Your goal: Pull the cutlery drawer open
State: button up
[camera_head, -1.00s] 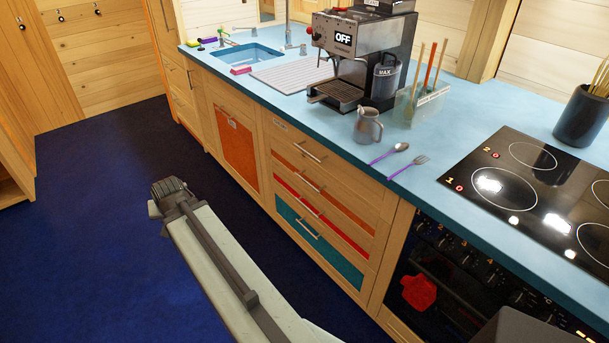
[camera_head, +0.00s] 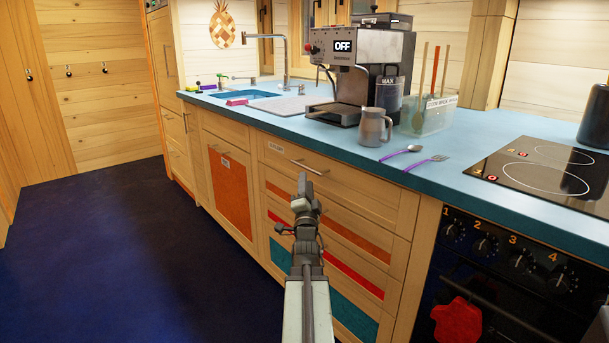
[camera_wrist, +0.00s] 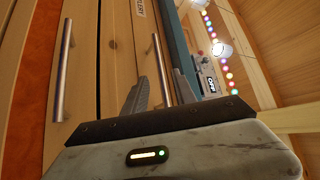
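The cutlery drawer (camera_head: 345,187) is the top wooden drawer of the stack and looks shut. Its small label (camera_head: 276,147) is at the upper left of the front, and part of it shows in the wrist view (camera_wrist: 140,8). Its metal bar handle (camera_head: 308,167) shows just above my gripper (camera_head: 303,185) in the head view. In the wrist view my gripper (camera_wrist: 160,90) is open, with its two fingers apart and the handle (camera_wrist: 158,65) lined up between them. I cannot tell whether the fingertips reach around the bar.
Lower drawers with orange, red and teal panels (camera_head: 352,318) sit below, partly behind my arm. The blue countertop (camera_head: 340,140) overhangs above, with a metal jug (camera_head: 374,128), spoon and fork near its edge. The oven (camera_head: 500,275) is at right. Open floor (camera_head: 110,250) is at left.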

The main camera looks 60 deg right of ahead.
aim_at(305, 166)
jog(key=p+x, duration=0.2)
jog(key=x, duration=0.5)
jog(key=shift+w+d+r+p, duration=0.1)
jog(key=shift+w+d+p, duration=0.1)
jog(key=shift+p, duration=0.2)
jog(key=shift+a, duration=0.1)
grip_shut()
dwell(0.6)
